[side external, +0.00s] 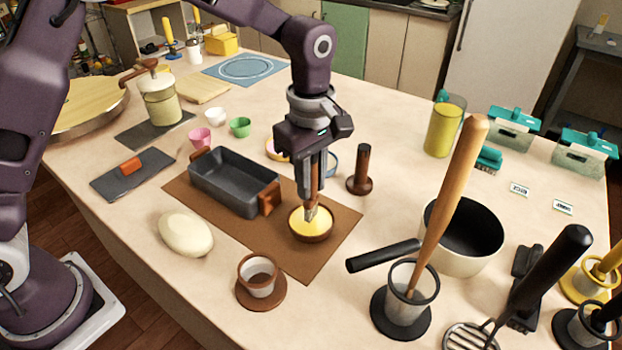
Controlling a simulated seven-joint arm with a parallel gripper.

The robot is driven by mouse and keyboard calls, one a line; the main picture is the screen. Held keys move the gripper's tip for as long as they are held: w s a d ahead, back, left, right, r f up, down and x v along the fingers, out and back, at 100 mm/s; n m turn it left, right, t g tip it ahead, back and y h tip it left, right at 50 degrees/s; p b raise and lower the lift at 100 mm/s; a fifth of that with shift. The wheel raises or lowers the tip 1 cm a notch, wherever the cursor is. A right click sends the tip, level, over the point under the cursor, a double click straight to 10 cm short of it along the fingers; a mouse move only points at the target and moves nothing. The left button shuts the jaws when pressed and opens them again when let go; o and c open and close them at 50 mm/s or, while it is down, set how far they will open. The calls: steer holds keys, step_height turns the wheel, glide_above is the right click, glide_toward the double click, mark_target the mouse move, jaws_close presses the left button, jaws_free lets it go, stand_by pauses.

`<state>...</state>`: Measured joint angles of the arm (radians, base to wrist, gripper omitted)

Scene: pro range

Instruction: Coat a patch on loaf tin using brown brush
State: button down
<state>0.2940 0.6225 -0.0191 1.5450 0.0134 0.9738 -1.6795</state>
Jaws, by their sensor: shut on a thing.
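The dark grey loaf tin (232,184) with brown end handles stands on a brown mat (335,237), left of my gripper. My gripper (312,190) points down and is shut on the brown brush (315,172), which is held upright. The brush's lower end is at a small brown bowl (296,233) of yellow contents, just right of the tin. The bristles appear to touch the yellow contents, and the gripper fingers hide part of the handle.
A pale dough lump (185,234) and a brown cup on a saucer (258,276) are in front. A brown peg stand (361,172) is right of my gripper. A white pot (462,237) and a holder with a tall wooden handle (453,185) stand farther right.

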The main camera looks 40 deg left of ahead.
steer(key=shift+f, duration=0.6)
stand_by(1.1)
steer(key=shift+r, duration=3.55)
